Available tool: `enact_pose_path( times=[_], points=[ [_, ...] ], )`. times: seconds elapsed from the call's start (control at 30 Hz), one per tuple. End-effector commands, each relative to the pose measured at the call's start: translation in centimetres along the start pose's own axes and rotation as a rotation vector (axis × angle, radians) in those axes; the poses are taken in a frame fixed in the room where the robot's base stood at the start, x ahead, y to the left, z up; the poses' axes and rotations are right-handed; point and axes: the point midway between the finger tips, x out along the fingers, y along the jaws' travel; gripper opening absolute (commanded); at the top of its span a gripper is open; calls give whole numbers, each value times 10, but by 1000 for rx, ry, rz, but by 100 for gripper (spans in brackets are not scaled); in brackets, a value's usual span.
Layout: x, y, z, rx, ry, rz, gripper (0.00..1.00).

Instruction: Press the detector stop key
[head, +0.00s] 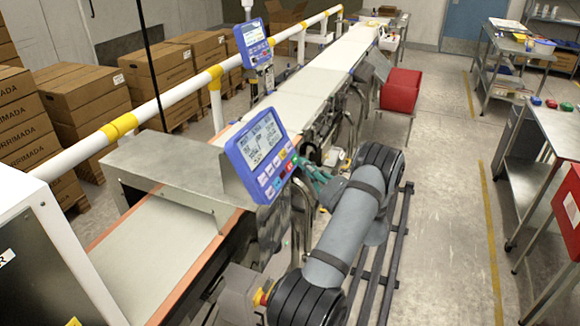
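The blue control panel (261,153) stands tilted beside the belt, next to a grey metal housing (180,165). It has a lit screen and rows of small keys below it. My gripper (303,168) is at the panel's right edge, close to the keys. It is small and partly hidden by my arm; I cannot tell whether it touches a key or is open.
The conveyor belt (155,250) runs from lower left to the back. A second blue panel (253,42) stands farther along. A white rail with yellow bands (120,127) runs behind. Red bins (400,90) stand right of the belt. Side tables (560,130) line the right; the floor between is free.

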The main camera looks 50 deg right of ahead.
Motion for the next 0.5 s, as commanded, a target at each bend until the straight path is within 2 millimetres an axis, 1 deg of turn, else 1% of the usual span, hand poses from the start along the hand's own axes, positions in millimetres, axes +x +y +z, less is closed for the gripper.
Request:
enact_pose_path(
  times=[0.1, 0.3, 0.5],
  points=[
    [-9, -8, 7, 0, 0, -3, 0],
    [-20, -15, 15, -1, 0, -1, 0],
    [-23, -17, 17, 0, 1, 0, 0]
  ],
)
